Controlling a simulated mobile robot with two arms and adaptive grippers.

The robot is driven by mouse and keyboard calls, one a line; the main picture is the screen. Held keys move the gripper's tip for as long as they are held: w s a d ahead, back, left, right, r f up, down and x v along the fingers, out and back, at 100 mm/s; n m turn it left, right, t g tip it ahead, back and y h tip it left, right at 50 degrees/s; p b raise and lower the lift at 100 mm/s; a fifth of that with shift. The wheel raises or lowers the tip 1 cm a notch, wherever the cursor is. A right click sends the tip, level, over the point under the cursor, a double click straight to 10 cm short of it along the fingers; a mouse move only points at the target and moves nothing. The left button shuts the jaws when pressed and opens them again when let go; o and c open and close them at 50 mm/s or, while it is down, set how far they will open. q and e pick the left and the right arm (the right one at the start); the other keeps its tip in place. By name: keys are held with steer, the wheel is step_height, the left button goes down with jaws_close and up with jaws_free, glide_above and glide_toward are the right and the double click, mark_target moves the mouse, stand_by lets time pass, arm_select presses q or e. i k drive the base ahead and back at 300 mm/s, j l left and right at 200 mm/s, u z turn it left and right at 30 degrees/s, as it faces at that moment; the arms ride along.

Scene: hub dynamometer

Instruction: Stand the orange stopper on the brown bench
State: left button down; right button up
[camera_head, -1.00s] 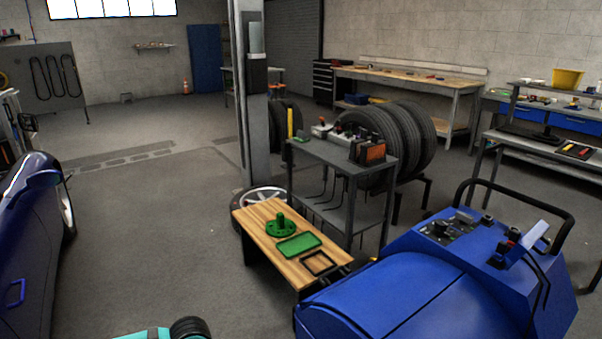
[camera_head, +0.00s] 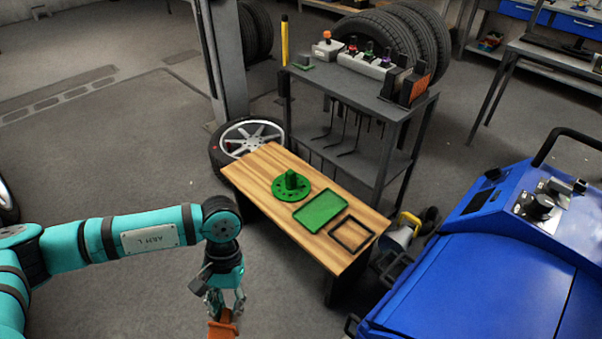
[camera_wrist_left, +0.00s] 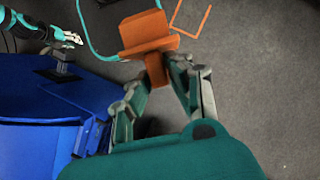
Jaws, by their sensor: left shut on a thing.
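The orange stopper (camera_head: 222,329) is in my left gripper (camera_head: 225,305), low in the head view and partly cut off by the bottom edge. In the left wrist view the stopper (camera_wrist_left: 146,31) shows a blocky top, a wider flange and a narrow stem, with the gripper fingers (camera_wrist_left: 165,85) closed on the stem. The brown bench (camera_head: 262,165) has a wood-grain top and stands to the right of and beyond the gripper, apart from it. My right gripper (camera_wrist_left: 70,38) shows small at upper left in the left wrist view; its jaws are unclear.
On the bench are a green round base with a peg (camera_head: 291,186), a green tray (camera_head: 320,209) and a black square frame (camera_head: 352,234). A grey shelf cart (camera_head: 350,85) stands behind, a blue machine (camera_head: 450,290) at right. The bench's left end is bare.

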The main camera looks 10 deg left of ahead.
mark_target(257, 161)
steer(key=i+j+z, duration=0.1)
steer(key=i+j, duration=0.25)
steer(key=j, duration=0.3)
steer(key=i+j+z, duration=0.15)
steer(key=j, duration=0.2)
steer(key=i+j+z, duration=0.1)
steer(key=j, duration=0.25)
steer(key=i+j+z, duration=0.1)
steer(key=i+j, duration=0.25)
steer(key=j, duration=0.35)
steer(key=i+j+z, duration=0.15)
steer(key=j, duration=0.25)
